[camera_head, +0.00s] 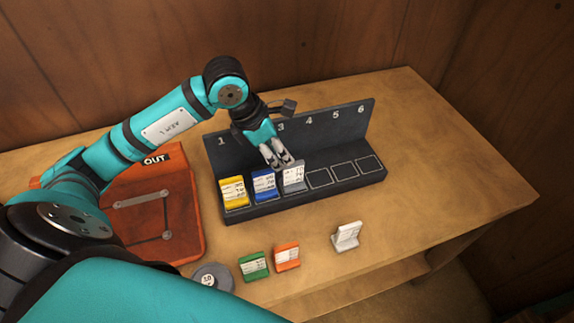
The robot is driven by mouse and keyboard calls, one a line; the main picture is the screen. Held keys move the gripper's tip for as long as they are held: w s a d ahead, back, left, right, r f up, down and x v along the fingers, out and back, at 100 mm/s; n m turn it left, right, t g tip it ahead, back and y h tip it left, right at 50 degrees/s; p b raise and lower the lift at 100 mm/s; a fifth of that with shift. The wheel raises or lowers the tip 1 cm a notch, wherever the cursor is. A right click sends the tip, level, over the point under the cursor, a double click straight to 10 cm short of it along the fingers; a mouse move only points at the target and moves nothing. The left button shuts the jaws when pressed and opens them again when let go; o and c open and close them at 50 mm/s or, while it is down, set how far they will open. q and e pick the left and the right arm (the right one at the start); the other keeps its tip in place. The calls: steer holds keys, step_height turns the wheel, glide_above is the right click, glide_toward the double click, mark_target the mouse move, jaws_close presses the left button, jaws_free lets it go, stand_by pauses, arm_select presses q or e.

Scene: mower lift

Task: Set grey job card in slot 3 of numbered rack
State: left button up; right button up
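The dark numbered rack (350,123) stands on the wooden table, with a row of outlined slots in front of its back panel. The grey job card (294,178) stands upright in the third slot from the left, right of the blue card. My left gripper (282,163) points down just behind and above the grey card, with its fingertips close to the card's top edge. I cannot tell whether the fingers touch the card or are clear of it. The gripper hides the number 2 and part of the panel. My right gripper is not in view.
A yellow card (233,191) and a blue card (264,183) stand in the first two slots; the three right slots are empty. Green (253,266), orange (287,257) and white (346,236) cards stand in front. A round grey weight (212,277) and a red-brown OUT board (185,215) are left.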

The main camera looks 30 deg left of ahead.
arm_select(q)
steer(key=shift+v, duration=1.3)
